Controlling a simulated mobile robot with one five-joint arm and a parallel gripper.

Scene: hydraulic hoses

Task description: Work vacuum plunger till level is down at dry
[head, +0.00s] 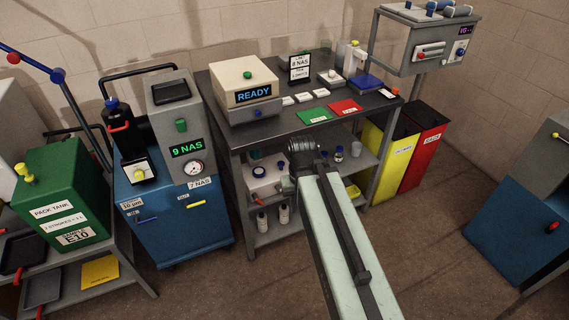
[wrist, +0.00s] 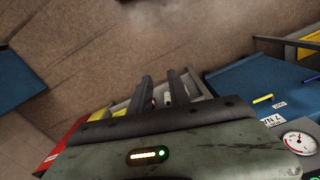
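I cannot surely pick out the vacuum plunger or a mark reading dry. The gripper is apart from the bench-top apparatus.
The grey bench (head: 290,130) carries a READY box (head: 246,88), green (head: 314,115) and red (head: 345,107) cards. A blue cart (head: 180,225) reading 9 NAS and a green pack tank (head: 62,193) stand left. Yellow (head: 392,150) and red (head: 424,150) bins stand right.

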